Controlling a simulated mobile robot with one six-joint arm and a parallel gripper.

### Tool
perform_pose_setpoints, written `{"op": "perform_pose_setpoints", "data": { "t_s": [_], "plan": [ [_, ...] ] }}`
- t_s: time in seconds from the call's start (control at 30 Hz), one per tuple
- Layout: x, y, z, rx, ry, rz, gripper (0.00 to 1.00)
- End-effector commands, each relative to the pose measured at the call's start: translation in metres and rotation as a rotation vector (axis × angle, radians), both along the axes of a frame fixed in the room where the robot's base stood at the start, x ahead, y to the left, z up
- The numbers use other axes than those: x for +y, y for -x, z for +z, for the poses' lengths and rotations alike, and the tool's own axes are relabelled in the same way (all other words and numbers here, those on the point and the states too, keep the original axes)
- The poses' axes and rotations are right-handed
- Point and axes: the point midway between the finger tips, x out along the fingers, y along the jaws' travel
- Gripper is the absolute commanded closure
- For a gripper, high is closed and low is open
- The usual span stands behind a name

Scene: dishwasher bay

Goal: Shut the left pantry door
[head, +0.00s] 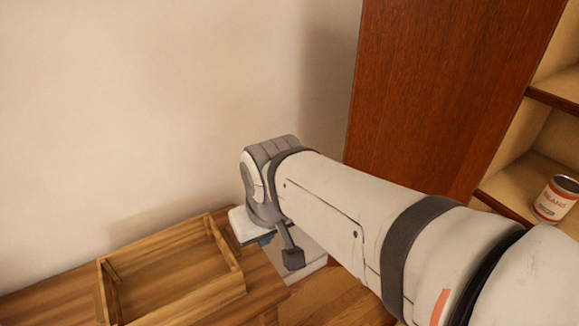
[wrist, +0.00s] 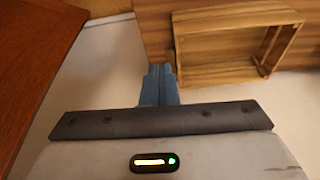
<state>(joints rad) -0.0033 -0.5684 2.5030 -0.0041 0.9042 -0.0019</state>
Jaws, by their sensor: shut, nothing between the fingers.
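A tall red-brown wooden panel (head: 440,90) stands left of the pantry's open shelves (head: 525,185) in the head view. It may be the left pantry door standing open or the pantry's side; I cannot tell which. A red-brown panel (wrist: 35,60) also fills the left of the wrist view. My gripper (head: 264,240) is left of the panel and apart from it, beside a wooden tray, mostly hidden by my wrist. In the wrist view its blue fingers (wrist: 159,75) are together and empty. No door handle is visible.
The open wooden tray (head: 112,290) lies on a wooden surface (head: 40,295) at the lower left; it also shows in the wrist view (wrist: 230,74). A bean can (head: 555,200) stands on a shelf at the right. A plain wall (head: 150,100) is behind.

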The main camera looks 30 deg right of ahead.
Motion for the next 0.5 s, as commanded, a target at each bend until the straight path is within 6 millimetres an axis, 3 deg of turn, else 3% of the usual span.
{"op": "perform_pose_setpoints", "data": {
  "t_s": [0.3,0.5],
  "plan": [
    [-0.001,0.000,-0.002,0.011,0.006,-0.003,1.00],
    [-0.023,-0.006,-0.027,0.168,0.115,-0.058,1.00]
  ]
}}
